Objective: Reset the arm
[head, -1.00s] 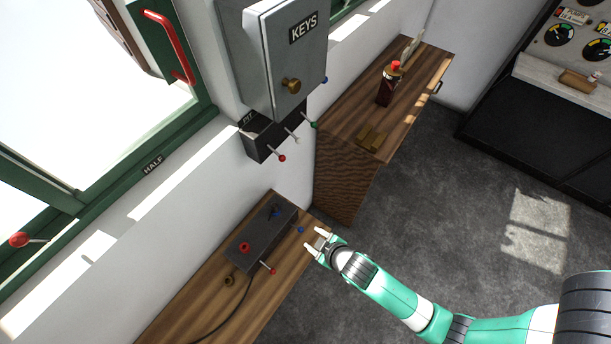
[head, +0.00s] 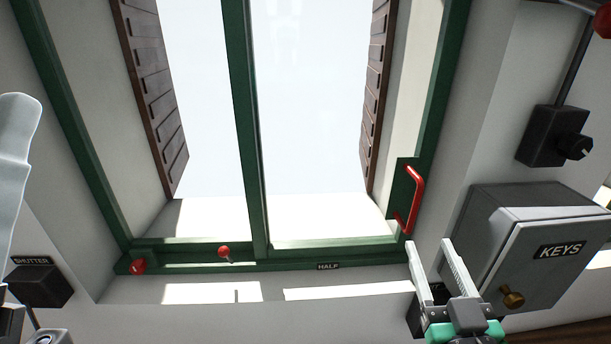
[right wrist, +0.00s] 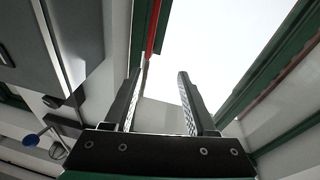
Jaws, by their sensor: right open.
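My right gripper (head: 428,244) stands at the lower right of the head view, its two fingers upright and apart, with nothing between them. Its fingers also show in the right wrist view (right wrist: 162,75), open and empty against the bright window. In the head view, the fingertips appear just below the red handle (head: 414,192) on the green window frame; I cannot tell the distance in depth. The red bar (right wrist: 154,28) also shows beyond the fingers in the right wrist view.
The grey KEYS box (head: 545,240) with a brass knob hangs right of the gripper, and a black knob box (head: 545,136) is above it. A red-knobbed lever (head: 224,252) is on the window sill. A black SHUTTER box (head: 40,284) is at lower left.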

